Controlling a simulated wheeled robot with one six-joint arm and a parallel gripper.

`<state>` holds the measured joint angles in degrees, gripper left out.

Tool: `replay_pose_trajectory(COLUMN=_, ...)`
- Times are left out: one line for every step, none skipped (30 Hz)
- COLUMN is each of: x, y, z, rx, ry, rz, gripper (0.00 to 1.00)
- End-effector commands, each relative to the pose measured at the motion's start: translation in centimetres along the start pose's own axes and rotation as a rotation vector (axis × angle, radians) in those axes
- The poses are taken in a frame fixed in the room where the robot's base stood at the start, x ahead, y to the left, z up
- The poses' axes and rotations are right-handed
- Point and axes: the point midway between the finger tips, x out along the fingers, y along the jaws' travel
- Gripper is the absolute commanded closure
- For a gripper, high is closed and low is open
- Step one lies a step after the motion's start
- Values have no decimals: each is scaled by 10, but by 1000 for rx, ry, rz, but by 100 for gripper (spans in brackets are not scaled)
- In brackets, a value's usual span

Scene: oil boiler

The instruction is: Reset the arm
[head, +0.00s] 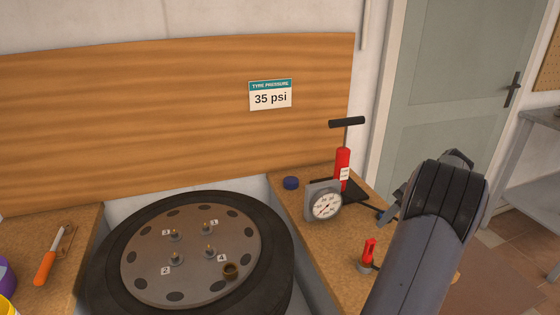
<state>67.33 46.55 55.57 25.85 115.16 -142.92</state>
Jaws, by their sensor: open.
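My arm comes up from the lower right, above the right end of the wooden bench. My gripper (388,214) is mostly hidden behind its thick grey and black wrist; only a dark grey part shows on the left, near the pump's hose. I see nothing held in it. It is right of the round white-faced gauge (326,206) and the red hand pump (343,169), apart from the gauge in the picture.
A tyre and wheel (190,255) with numbered studs sits in a bench recess. A red-handled tool (367,255) stands left of my arm. A door (450,90) is behind.

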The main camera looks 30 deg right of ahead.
Motion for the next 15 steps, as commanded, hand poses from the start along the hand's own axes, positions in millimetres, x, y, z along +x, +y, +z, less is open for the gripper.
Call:
replay_pose_trajectory(x=5, y=0, z=2, rx=-1, ry=-1, rz=0, gripper=53)
replay_pose_trajectory(x=7, y=0, z=3, rx=-1, ry=-1, rz=0, gripper=53)
replay_pose_trajectory(x=10, y=0, z=3, rx=-1, ry=-1, rz=0, gripper=53)
replay_pose_trajectory(x=13, y=0, z=3, rx=-1, ry=-1, rz=0, gripper=53)
replay_pose_trajectory(x=15, y=0, z=4, rx=-1, ry=-1, rz=0, gripper=53)
replay_pose_trajectory(x=19, y=0, z=4, rx=0, ry=0, rz=0, gripper=53)
replay_pose_trajectory(x=21, y=0, z=4, rx=0, ry=0, rz=0, gripper=53)
replay_pose_trajectory(x=23, y=0, z=4, rx=0, ry=-1, rz=0, gripper=53)
replay_pose_trajectory(x=26, y=0, z=4, rx=-1, ry=-1, rz=0, gripper=53)
replay_pose_trajectory(x=32, y=0, z=2, rx=0, ry=1, rz=-2, gripper=53)
replay_pose_trajectory(x=37, y=0, z=2, rx=0, ry=2, rz=-3, gripper=53)
replay_pose_trajectory(x=44, y=0, z=2, rx=0, ry=2, rz=-2, gripper=53)
replay_pose_trajectory(x=48, y=0, z=1, rx=0, ry=1, rz=-2, gripper=53)
replay_pose_trajectory(x=53, y=0, z=0, rx=0, ry=2, rz=-2, gripper=53)
replay_pose_trajectory(x=59, y=0, z=1, rx=0, ry=2, rz=-2, gripper=53)
